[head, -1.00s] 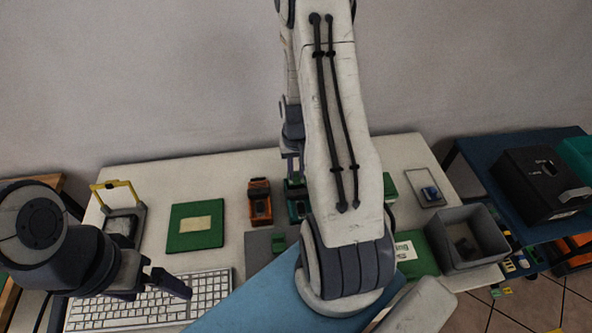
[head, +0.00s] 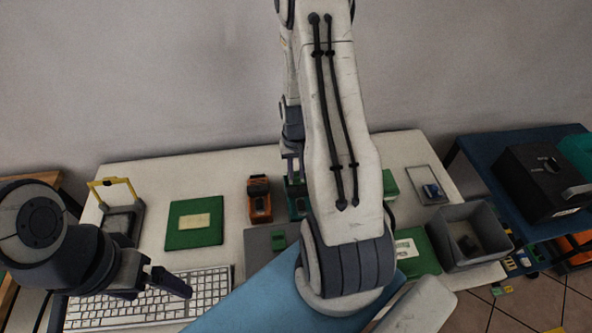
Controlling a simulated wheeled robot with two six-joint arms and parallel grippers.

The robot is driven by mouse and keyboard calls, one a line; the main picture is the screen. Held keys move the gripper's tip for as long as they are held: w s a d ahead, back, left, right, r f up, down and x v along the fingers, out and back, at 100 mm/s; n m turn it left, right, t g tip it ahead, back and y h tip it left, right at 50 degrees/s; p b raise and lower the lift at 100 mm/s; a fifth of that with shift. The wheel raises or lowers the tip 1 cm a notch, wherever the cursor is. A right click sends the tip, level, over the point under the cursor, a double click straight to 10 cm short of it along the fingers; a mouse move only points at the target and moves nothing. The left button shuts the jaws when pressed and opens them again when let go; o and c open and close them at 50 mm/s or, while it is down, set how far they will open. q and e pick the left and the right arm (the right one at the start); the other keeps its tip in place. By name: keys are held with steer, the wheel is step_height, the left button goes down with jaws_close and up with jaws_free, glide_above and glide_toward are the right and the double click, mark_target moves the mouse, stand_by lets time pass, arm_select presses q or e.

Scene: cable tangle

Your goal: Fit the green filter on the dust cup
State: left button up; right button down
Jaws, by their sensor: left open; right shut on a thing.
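An orange-and-black cup-like block (head: 260,201) stands behind the mat. A teal-and-black block (head: 297,202) stands beside it, partly hidden by my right arm. I cannot tell which of the two is the dust cup. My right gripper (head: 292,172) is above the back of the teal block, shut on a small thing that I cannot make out. My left gripper (head: 163,284) is open and empty over the white keyboard, far from these blocks.
A keyboard (head: 205,300) lies at the front left. A green board (head: 195,237) and a yellow-handled holder (head: 122,222) are behind it. A grey bin (head: 477,257), a green mat (head: 421,262) and a tray with a blue piece (head: 418,172) are right. My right arm hides the table's middle.

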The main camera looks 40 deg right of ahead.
steer(key=c, duration=0.7)
jaws_free()
steer(key=shift+r, duration=0.2)
steer(key=shift+r+p, duration=0.85)
steer(key=shift+p, duration=0.1)
steer(key=shift+r, duration=0.2)
steer(key=shift+r+p, duration=2.15)
steer(key=shift+r, duration=0.25)
steer(key=shift+a, duration=0.1)
